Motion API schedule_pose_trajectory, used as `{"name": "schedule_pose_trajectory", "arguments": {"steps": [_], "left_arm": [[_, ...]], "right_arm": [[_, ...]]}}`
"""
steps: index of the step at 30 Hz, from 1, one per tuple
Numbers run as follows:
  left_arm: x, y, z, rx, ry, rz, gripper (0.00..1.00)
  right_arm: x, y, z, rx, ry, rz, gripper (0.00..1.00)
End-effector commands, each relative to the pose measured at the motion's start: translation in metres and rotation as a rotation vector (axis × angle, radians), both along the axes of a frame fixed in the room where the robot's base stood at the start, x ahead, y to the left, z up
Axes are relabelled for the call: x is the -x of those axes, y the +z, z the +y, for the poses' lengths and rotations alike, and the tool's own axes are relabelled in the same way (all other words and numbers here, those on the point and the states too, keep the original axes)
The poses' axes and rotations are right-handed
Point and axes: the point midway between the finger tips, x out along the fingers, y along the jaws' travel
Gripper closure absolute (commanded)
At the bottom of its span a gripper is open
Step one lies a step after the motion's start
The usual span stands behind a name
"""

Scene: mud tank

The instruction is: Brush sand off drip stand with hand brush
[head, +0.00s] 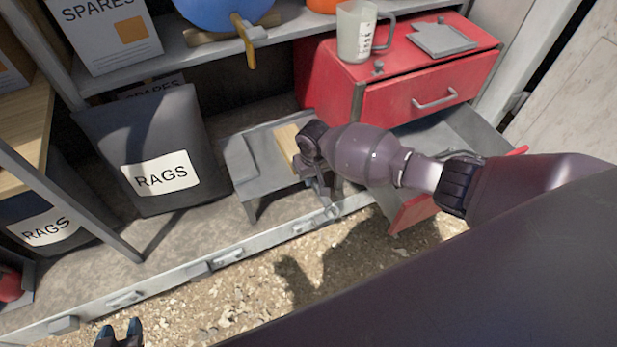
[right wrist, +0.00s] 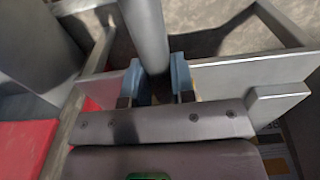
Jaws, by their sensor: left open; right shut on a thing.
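A low grey metal stand (head: 262,181), which looks like the drip stand, stands on the bottom shelf beside the black rags bin. A pale wooden block (head: 286,141) shows on its top; I cannot tell whether it is part of the brush. My right gripper (head: 325,193) is over the stand's right side, partly hidden by its wrist. In the right wrist view its blue fingers (right wrist: 157,82) are shut on a grey round handle (right wrist: 147,35). The brush's bristles and any sand on the stand cannot be made out. My left gripper (head: 120,334) is open and empty at the bottom left edge.
A red cabinet (head: 385,95) with an open lower drawer (head: 470,135) stands right of the stand. A jug (head: 356,35) is on it. Rags bins (head: 150,145) stand left. A shelf (head: 200,52) runs above. Sandy ground (head: 245,300) lies in front.

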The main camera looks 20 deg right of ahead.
Motion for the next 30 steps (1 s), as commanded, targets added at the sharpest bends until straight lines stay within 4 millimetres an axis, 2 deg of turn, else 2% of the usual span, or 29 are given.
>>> {"name": "schedule_pose_trajectory", "arguments": {"steps": [6, 14, 30], "left_arm": [[-0.002, 0.006, 0.0, 0.0, 0.0, -0.008, 0.57], [-0.002, 0.006, 0.0, 0.0, 0.0, -0.009, 0.57], [-0.003, 0.01, 0.0, 0.0, 0.0, -0.014, 0.57]], "right_arm": [[-0.001, 0.002, -0.017, 0.001, -0.002, -0.001, 0.98], [-0.001, 0.001, -0.024, 0.0, -0.001, -0.001, 0.98], [-0.002, -0.002, -0.055, 0.0, -0.001, 0.0, 0.99]]}}
